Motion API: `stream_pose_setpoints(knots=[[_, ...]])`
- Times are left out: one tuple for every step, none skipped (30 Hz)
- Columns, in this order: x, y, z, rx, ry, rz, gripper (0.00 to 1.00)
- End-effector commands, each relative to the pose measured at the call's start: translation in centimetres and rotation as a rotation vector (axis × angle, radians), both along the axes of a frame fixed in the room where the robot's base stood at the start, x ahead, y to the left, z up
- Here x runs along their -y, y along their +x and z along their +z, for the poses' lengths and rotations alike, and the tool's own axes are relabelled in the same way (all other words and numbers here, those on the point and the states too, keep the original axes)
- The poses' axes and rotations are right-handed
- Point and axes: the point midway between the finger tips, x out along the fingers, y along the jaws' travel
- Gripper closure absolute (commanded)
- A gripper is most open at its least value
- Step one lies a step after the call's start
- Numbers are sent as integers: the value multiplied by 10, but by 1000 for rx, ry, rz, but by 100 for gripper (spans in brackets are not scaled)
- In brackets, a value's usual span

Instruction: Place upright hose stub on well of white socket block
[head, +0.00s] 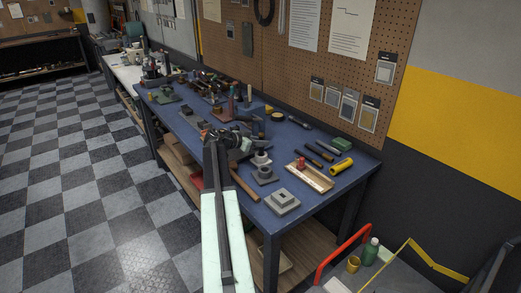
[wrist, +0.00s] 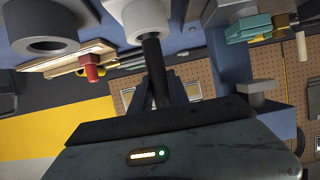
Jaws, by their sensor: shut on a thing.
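The black hose stub (wrist: 153,62) is held between the dark fingers of my gripper (wrist: 162,92) in the wrist view. Its far end meets the edge of the white socket block's round collar (wrist: 146,22) in that picture. I cannot tell whether it touches the collar or sits in the well. In the head view the white socket block (head: 261,158) stands on the blue bench, just right of my gripper (head: 240,143). There my arm and its end hide the stub.
A grey ring-topped block (head: 265,175) and a grey stepped block (head: 282,202) stand nearer the bench's front edge. A wooden tray (head: 318,182) with a red piece (head: 301,163) lies to the right, near a yellow cylinder (head: 342,166). Tools crowd the bench behind.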

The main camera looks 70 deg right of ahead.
Motion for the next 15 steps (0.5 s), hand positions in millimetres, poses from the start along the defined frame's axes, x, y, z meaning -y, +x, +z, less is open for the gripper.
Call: stream_pose_setpoints(knots=[[-1,0,-18,1,1,0,100],[-1,0,-25,0,0,0,100],[-1,0,-32,0,0,0,100],[-1,0,-36,0,0,0,100],[-1,0,-38,0,0,0,100],[-2,0,-39,0,0,0,100],[-2,0,-38,0,0,0,100],[-2,0,-36,0,0,0,100],[-2,0,-34,0,0,0,100],[-2,1,-34,0,0,1,100],[-2,1,-34,0,0,1,100],[-2,1,-34,0,0,1,100],[-2,1,-34,0,0,1,100],[-2,1,-35,0,0,1,100],[-2,1,-37,0,0,1,100]])
